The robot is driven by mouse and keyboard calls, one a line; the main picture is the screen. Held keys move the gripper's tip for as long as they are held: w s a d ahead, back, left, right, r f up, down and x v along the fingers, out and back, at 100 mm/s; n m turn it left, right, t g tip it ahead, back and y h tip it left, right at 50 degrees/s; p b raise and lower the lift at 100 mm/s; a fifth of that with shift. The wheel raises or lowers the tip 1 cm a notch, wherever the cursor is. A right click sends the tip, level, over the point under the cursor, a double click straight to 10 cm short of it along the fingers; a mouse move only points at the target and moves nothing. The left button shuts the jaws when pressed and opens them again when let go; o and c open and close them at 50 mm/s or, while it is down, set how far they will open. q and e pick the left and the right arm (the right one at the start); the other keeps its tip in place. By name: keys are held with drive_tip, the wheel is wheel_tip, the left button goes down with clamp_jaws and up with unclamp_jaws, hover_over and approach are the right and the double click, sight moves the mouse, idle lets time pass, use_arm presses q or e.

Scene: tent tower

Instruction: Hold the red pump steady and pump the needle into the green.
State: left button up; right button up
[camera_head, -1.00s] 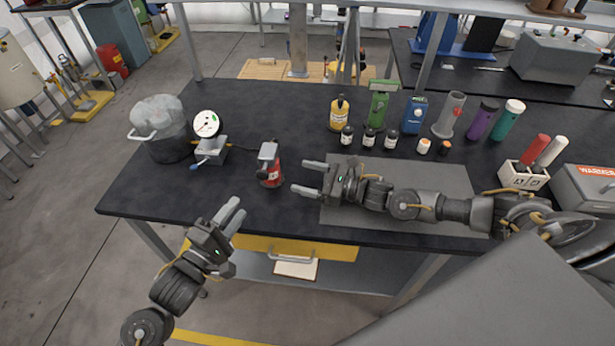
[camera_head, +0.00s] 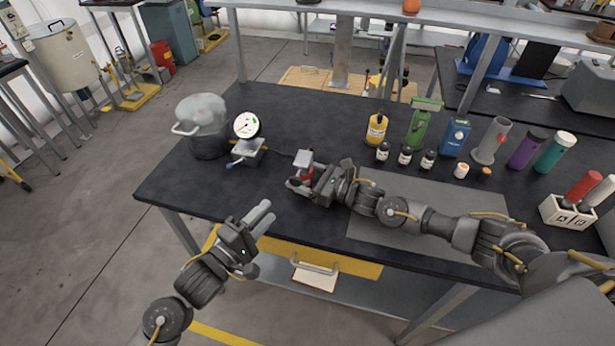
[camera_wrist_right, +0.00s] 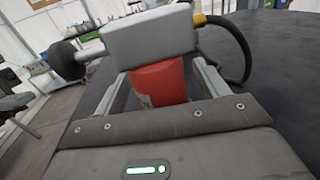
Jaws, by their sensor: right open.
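The red pump (camera_head: 306,175) stands on the black bench with a grey block on top. In the right wrist view the red body (camera_wrist_right: 158,84) sits between the two fingers, under the grey block (camera_wrist_right: 150,38), with a black-knobbed lever (camera_wrist_right: 68,60) to the left. My right gripper (camera_head: 297,184) is open around the pump; finger contact cannot be told. The white gauge (camera_head: 247,125), with a small green mark and a needle, stands left of the pump. My left gripper (camera_head: 264,217) is empty in front of the bench edge; its finger gap is unclear.
A pot (camera_head: 203,140) stands left of the gauge. Small dark bottles (camera_head: 405,155), a yellow bottle (camera_head: 376,130) and a green item (camera_head: 420,125) stand behind my right arm. A grey mat (camera_head: 400,240) lies beneath that arm.

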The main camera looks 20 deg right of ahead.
drive_tip(key=c, duration=1.3)
drive_tip(key=shift+c, duration=0.2)
